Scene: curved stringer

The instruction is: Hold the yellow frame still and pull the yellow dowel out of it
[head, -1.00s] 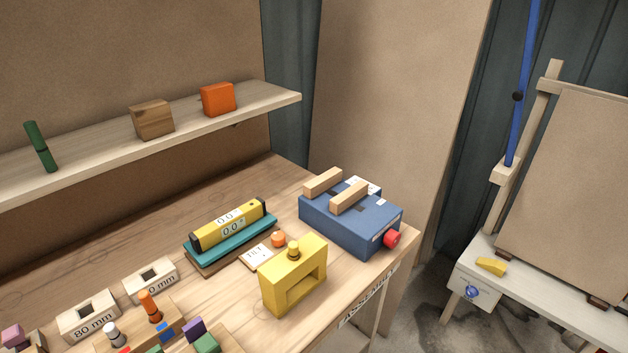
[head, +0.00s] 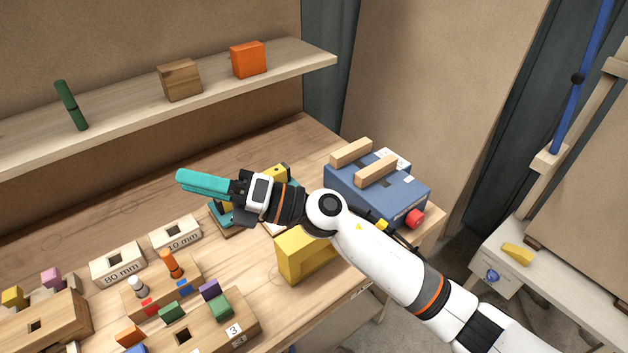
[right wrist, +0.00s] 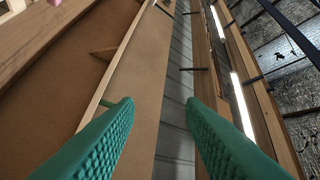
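The yellow frame (head: 305,258) stands on the bench near its front edge. My right arm crosses over its top and hides the dowel's place there, so I cannot see the dowel now. My right gripper (head: 195,184) has teal fingers and is up to the left of the frame, pointing left, away from it. In the right wrist view its fingers (right wrist: 158,105) are spread apart with nothing between them. My left gripper is in no view.
A blue box (head: 350,190) with wooden bars and a red knob stands right of the frame. The level on its teal base is mostly behind my gripper. Wooden blocks (head: 118,263) and small coloured pieces fill the left front. A shelf (head: 215,88) runs above.

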